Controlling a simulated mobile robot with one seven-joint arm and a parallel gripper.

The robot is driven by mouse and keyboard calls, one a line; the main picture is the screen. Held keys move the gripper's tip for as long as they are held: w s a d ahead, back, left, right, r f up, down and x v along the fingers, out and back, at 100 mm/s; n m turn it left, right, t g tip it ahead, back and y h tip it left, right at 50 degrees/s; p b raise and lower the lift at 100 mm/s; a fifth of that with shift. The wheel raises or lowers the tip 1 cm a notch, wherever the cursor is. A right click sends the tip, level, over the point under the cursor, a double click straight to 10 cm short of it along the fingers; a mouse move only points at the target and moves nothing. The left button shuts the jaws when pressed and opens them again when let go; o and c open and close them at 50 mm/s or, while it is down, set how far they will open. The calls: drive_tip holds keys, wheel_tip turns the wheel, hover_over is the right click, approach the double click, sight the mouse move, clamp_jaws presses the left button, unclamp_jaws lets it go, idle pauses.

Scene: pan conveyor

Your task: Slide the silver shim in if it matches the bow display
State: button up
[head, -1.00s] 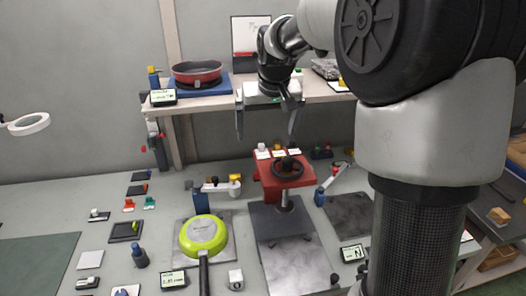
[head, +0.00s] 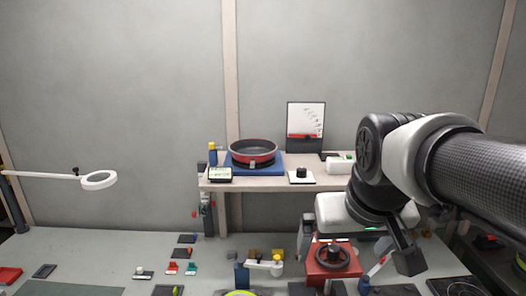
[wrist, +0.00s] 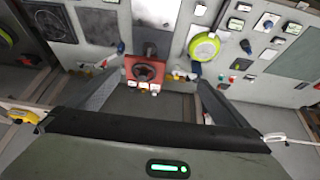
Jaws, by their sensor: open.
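My gripper (head: 355,245) is open and empty, its two fingers wide apart around the red handwheel press in the head view. It also shows in the wrist view (wrist: 158,82), with nothing between the fingers. A lime-green pan (wrist: 203,48) lies on the bench in the wrist view; only its rim (head: 240,293) shows in the head view. A small display (wrist: 235,23) stands beside the pan's handle, its reading too small to make out. Pale flat plates (wrist: 268,54) lie on the bench beyond it; I cannot tell which is the silver shim.
The red press with a black handwheel (head: 333,257) stands below my gripper. A shelf (head: 270,184) behind holds a red pan (head: 252,152) on a blue base and a small display (head: 220,174). A ring lamp (head: 98,180) juts in at left. Small coloured blocks lie on the bench.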

drive_tip(key=s+f, duration=0.2)
drive_tip(key=s, duration=0.5)
drive_tip(key=shift+f, duration=0.3)
drive_tip(key=shift+a, duration=0.1)
idle(0.8)
